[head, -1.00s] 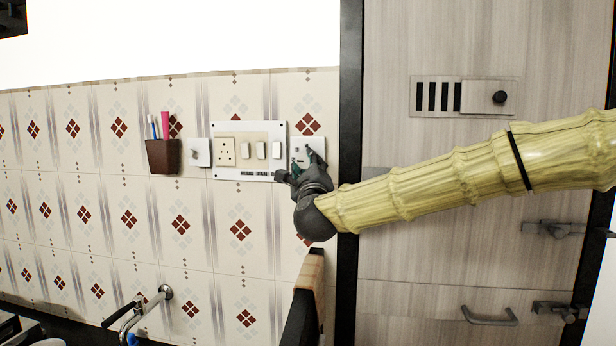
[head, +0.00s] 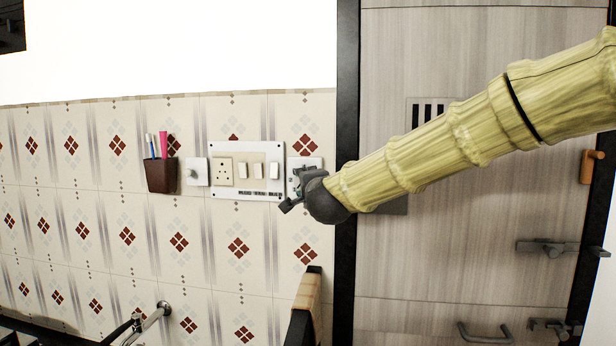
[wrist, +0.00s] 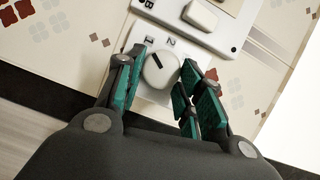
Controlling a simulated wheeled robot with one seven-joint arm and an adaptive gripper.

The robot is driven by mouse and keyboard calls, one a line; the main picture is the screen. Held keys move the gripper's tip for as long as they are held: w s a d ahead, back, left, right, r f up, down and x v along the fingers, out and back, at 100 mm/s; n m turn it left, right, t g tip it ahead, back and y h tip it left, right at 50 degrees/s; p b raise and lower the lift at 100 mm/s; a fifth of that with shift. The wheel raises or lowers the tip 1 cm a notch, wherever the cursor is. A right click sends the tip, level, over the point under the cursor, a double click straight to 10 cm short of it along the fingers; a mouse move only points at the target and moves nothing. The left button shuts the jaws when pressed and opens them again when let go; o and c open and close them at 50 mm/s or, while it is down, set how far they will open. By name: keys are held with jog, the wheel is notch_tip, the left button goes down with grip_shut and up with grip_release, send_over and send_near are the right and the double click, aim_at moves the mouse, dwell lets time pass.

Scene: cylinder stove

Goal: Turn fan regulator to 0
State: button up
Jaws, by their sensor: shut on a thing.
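The fan regulator is a white square plate (head: 304,163) on the tiled wall, right of the switchboard, partly hidden by my gripper (head: 303,188) in the head view. In the wrist view, its round white knob (wrist: 161,69) has a dark pointer line, with a 1 and a 2 printed beyond its upper edge. The exact setting is hard to tell.
The switchboard (head: 246,194) with a socket and switches is just left of the regulator. A small white plate (head: 197,172) and a brown holder (head: 161,176) with brushes are further left. A dark door frame (head: 346,100) stands close on the right.

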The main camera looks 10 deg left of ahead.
jog(key=n+p, duration=0.1)
jog(key=n+g+p, duration=0.1)
jog(key=p, duration=0.1)
jog(key=n+h+p, duration=0.1)
jog(key=shift+s+a+r+n+g+p, duration=0.3)
jog(key=shift+a+n+p, duration=0.1)
jog(key=shift+c, duration=0.3)
jog(key=n+h+p, duration=0.1)
jog(key=n+p, duration=0.1)
jog(key=p, duration=0.1)
jog(key=shift+f, duration=0.1)
jog(key=shift+f+h, duration=0.1)
jog(key=shift+h, duration=0.2)
jog(key=o, duration=1)
jog(key=shift+w, duration=0.1)
jog(key=shift+o, duration=0.2)
jog(key=shift+d, duration=0.1)
jog(key=v, duration=1.2)
jog(key=shift+r, duration=0.25)
jog(key=shift+w, duration=0.1)
